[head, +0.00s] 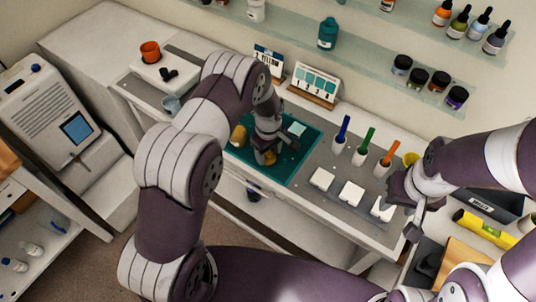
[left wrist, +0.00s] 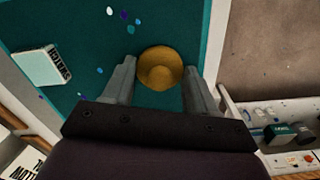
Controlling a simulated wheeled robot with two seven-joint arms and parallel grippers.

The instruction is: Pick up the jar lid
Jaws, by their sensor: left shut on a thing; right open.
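A round golden lid (left wrist: 160,66) with a raised centre sits between the fingers of my left gripper (left wrist: 160,72) in the left wrist view. In the head view my left gripper (head: 266,158) points down over the teal mat (head: 288,170), shut on the golden lid (head: 270,159), which is partly hidden by the fingers. I cannot tell whether the lid touches the mat. Another yellowish round object (head: 238,136) is on the mat to the left, partly hidden by my arm. My right gripper (head: 411,222) is open and empty near the right end of the bench.
White square blocks (head: 351,193) and cups with blue, green and orange handles (head: 360,156) stand right of the mat. A white block (left wrist: 37,66) lies on the mat. Cards (head: 314,83) stand behind. A yellow tube (head: 484,229) lies at right. Bottles line the shelves above.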

